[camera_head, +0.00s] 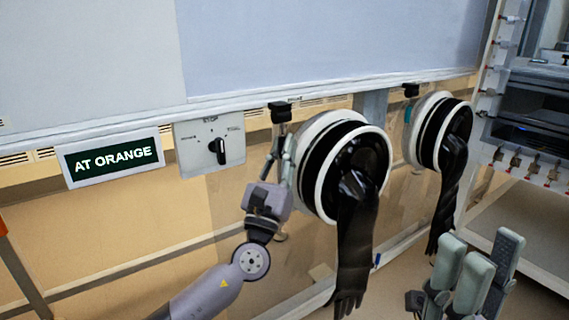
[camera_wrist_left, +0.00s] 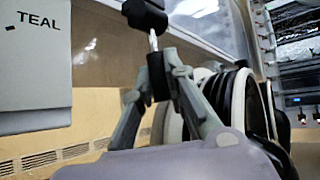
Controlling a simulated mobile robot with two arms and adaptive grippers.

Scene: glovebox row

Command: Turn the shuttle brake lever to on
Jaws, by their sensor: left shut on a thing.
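The lever under the window sill has a black knob (camera_head: 280,111); its small label plate is too small to read. In the left wrist view the knob (camera_wrist_left: 145,15) sits on a thin metal shaft (camera_wrist_left: 153,40) with a dark lower part. My left gripper (camera_head: 281,140) reaches up from below and is shut on the lever just under the knob. In the wrist view its two fingers (camera_wrist_left: 158,82) close on the dark lower part. My right gripper (camera_head: 477,270) is at the lower right of the head view, fingers up, apart and empty, away from the lever.
A sign (camera_head: 113,159) reads "AT ORANGE". A dial panel (camera_head: 228,153) marked "STOP" is left of the lever. Glove ports (camera_head: 309,180) (camera_head: 420,130) with hanging black gloves (camera_head: 353,240) are close on the right. Another similar black knob (camera_head: 411,90) is further right.

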